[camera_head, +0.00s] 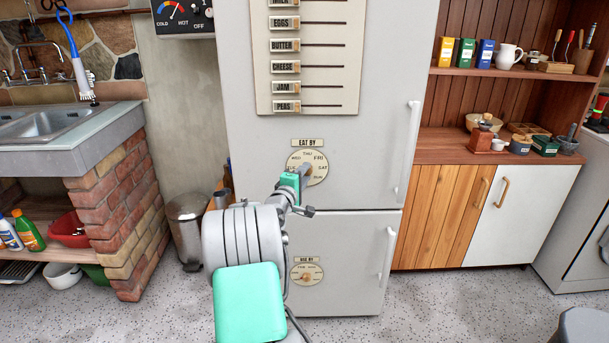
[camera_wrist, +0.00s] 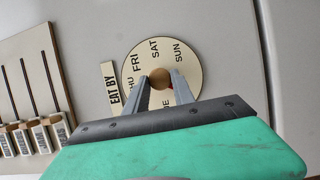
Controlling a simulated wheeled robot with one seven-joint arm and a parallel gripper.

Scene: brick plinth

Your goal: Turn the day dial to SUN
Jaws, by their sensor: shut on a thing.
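The round cream day dial (camera_head: 318,158) sits on the fridge's upper door, under an "EAT BY" label (camera_head: 307,142). In the wrist view its disc (camera_wrist: 188,72) shows THU, FRI, SAT and SUN around a brown centre knob (camera_wrist: 159,75). My gripper (camera_head: 299,175) is at the dial, and in the wrist view its two fingers (camera_wrist: 160,88) are shut on the knob from both sides. A small red mark shows beside the right finger. The fingers hide much of the knob and the lower disc, so I cannot tell which day it points to.
A board with food labels (camera_head: 349,60) is above. Door handles (camera_head: 408,150) stick out at the right. A bin (camera_head: 186,225) stands left.

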